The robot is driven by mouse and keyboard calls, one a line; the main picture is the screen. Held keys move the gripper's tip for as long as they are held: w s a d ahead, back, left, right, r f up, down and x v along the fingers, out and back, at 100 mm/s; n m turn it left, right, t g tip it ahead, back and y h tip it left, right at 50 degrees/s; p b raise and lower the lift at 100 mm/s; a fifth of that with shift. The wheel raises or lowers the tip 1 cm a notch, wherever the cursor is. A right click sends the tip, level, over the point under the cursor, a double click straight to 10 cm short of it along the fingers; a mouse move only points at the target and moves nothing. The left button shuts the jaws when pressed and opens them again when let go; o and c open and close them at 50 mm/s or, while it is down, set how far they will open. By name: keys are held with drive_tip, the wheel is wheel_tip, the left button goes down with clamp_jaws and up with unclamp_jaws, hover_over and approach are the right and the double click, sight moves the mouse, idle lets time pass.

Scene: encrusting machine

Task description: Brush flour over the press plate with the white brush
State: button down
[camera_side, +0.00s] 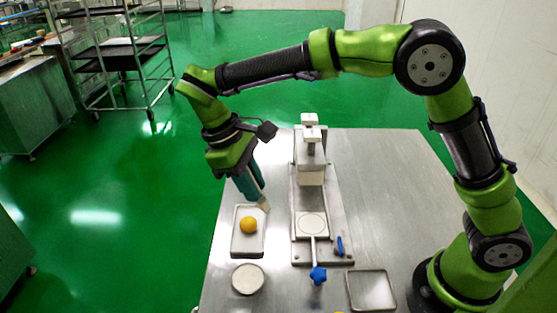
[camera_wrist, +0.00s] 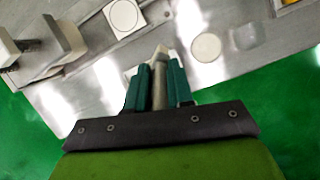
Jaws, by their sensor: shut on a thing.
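My gripper (camera_side: 258,198) has teal fingers and is shut on the white brush, low over the left part of the steel table. In the wrist view the brush (camera_wrist: 160,70) stands between the two fingers of my gripper (camera_wrist: 161,82), its pale tip pointing away from them. In the side view only its pale end (camera_side: 264,205) shows, by the tray's upper right corner. The press plate (camera_side: 312,224), a pale disc on a square base, lies right of my gripper and apart from it. It also shows at the top of the wrist view (camera_wrist: 124,15).
A pale tray (camera_side: 238,248) holds a yellow-orange ball (camera_side: 248,225). A round pale dish (camera_side: 248,279) lies below it. The press column (camera_side: 312,170) stands behind the plate; a blue knob (camera_side: 318,275) sticks out in front. A square tray (camera_side: 371,290) lies right.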

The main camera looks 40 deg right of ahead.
drive_tip(key=w+d+r, duration=0.2)
drive_tip(key=d+r, duration=0.3)
drive_tip(key=d, duration=0.4)
drive_tip(key=w+d+r, duration=0.1)
drive_tip(key=d+r, duration=0.4)
drive_tip(key=d, duration=0.3)
drive_tip(key=s+a+f+g+y, duration=0.1)
drive_tip(key=a+f+g, duration=0.2)
drive_tip(key=f, duration=1)
drive_tip(key=shift+s+a+f+g, duration=0.25)
drive_tip(key=shift+s+a+g, duration=0.15)
drive_tip(key=shift+a, duration=0.8)
